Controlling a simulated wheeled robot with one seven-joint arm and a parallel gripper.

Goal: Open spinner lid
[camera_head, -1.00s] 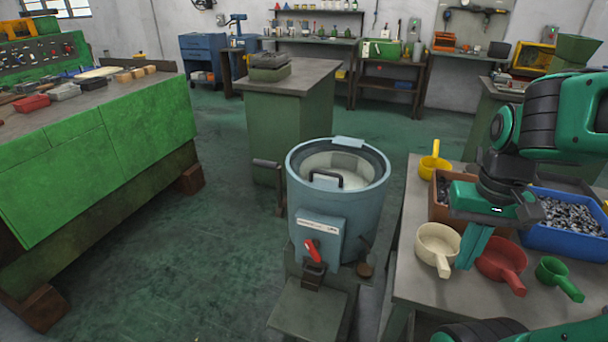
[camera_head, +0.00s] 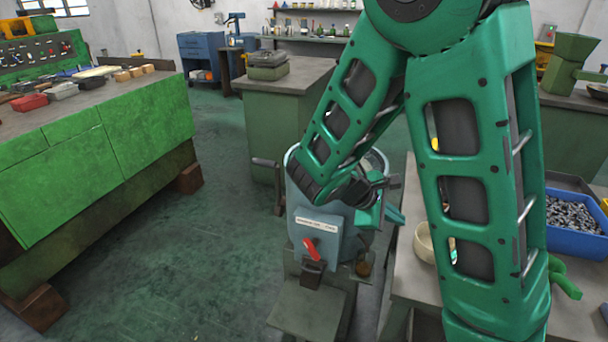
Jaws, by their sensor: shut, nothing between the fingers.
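The spinner (camera_head: 315,232) is a blue-grey drum with a white label and a red switch (camera_head: 311,248) on its front, in the middle of the view. Only parts of its rim show. My green arm crosses in front of it and hides the lid and its dark handle. My gripper (camera_head: 388,214) is at the right side of the drum, partly hidden by my wrist. Its teal fingers are shut and hold nothing. I cannot tell whether they touch the drum.
A worktable (camera_head: 397,285) stands at the right, with a cream scoop (camera_head: 424,243) and a blue bin (camera_head: 577,225) of metal parts. A green workbench (camera_head: 90,150) is at the left. A green cabinet (camera_head: 262,130) stands behind the spinner. The floor at left is clear.

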